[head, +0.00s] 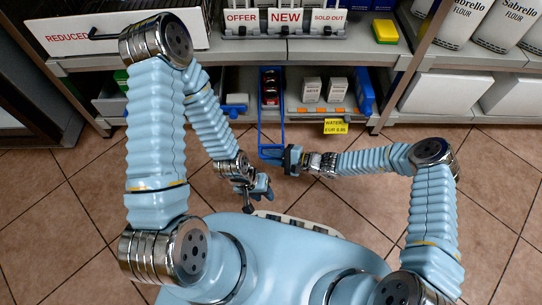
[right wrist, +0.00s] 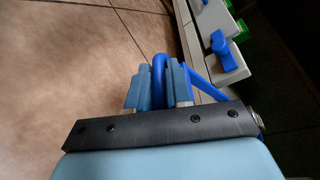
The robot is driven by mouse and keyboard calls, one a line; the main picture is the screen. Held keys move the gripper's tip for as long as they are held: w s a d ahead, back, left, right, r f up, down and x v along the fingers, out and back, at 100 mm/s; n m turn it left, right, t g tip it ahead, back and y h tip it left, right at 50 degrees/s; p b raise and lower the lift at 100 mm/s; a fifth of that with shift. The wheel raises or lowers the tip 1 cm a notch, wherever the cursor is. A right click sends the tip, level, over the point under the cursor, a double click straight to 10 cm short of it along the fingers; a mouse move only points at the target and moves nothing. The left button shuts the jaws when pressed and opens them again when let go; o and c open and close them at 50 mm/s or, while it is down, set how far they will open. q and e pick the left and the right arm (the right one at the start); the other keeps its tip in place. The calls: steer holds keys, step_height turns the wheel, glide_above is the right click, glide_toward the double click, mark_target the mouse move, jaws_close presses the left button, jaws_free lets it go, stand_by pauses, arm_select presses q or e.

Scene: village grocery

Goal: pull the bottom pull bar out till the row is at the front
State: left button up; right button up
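The blue pull bar (head: 283,130) sticks out from the bottom shelf over the floor as a long narrow frame. A short row of dark and red items (head: 270,88) stands between its sides, back at the shelf. My right gripper (head: 285,157) is at the bar's outer end. In the right wrist view, my right gripper (right wrist: 160,88) has a finger on each side of the blue bar (right wrist: 158,70), closed against it. My left gripper (head: 257,190) hangs over the floor below, apart from the bar; its finger opening is unclear.
White-and-grey cartons (head: 312,90) and a blue item (head: 365,92) stand right of the row. A yellow price tag (head: 336,126) hangs at the shelf edge. The tiled floor (head: 90,215) in front is clear.

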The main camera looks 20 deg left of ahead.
jaws_close()
steer(key=shift+s+d+p, duration=0.2)
steer(key=shift+s+p, duration=0.25)
steer(key=shift+s, duration=0.1)
steer(key=shift+s+d+p, duration=0.15)
steer(key=shift+s+p, duration=0.25)
steer(key=shift+s, duration=0.1)
steer(key=shift+o, duration=1.2)
jaws_free()
steer(key=p+v, duration=0.1)
steer(key=v, duration=1.2)
steer(key=shift+d, duration=0.4)
